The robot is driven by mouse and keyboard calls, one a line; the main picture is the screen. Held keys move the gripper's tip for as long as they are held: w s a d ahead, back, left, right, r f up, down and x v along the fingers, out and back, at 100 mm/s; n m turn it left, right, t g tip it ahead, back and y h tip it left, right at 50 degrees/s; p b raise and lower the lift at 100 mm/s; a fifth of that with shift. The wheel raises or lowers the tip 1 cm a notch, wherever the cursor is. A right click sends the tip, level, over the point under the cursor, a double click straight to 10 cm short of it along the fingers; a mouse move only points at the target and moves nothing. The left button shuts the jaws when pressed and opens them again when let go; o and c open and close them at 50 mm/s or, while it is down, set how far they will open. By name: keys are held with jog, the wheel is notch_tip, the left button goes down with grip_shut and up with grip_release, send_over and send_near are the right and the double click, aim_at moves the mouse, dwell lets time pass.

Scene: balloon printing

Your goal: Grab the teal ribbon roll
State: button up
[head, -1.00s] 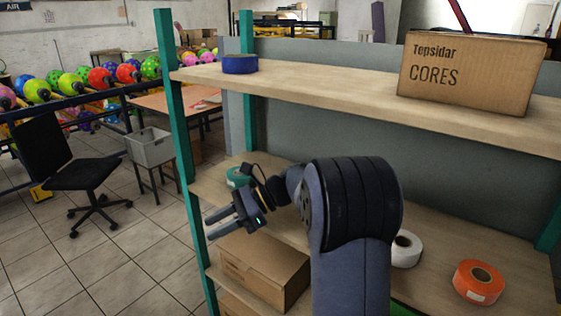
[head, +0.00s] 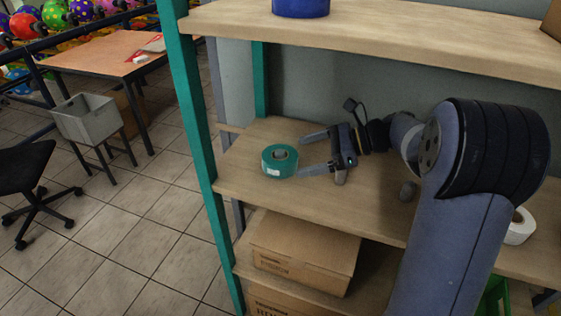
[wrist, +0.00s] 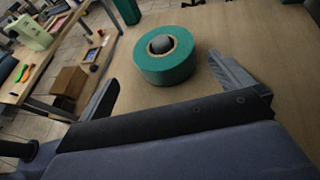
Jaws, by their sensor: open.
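The teal ribbon roll (head: 280,161) lies flat on the middle wooden shelf, near its left end, with a white label on its side in the head view. My gripper (head: 304,152) is open and empty just to the right of the roll, fingers pointing at it. In the wrist view, the teal roll (wrist: 163,56) sits ahead of my gripper (wrist: 164,82), between the lines of the two spread fingers. Its cardboard core opening faces up. The right finger is close to the roll; I cannot tell whether it touches.
A teal shelf post (head: 195,150) stands left of the roll. The upper shelf (head: 400,38) hangs above, bearing a blue roll (head: 300,6). A white roll (head: 520,228) is at the right, partly behind my arm. Cardboard boxes (head: 300,250) sit on the shelf below.

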aim_at(288, 155)
jog(key=shift+w+a+f, duration=0.15)
jog(key=shift+w+a, duration=0.05)
jog(key=shift+a, duration=0.25)
jog(key=shift+w+a+f, duration=0.15)
jog(key=shift+a, duration=0.3)
jog(key=shift+r+x, duration=0.2)
jog(key=shift+x, duration=2.45)
jog(key=shift+w, duration=0.1)
jog(key=shift+c, duration=0.4)
jog(key=c, duration=1)
jog(key=shift+o, duration=0.2)
jog(key=shift+r, duration=0.1)
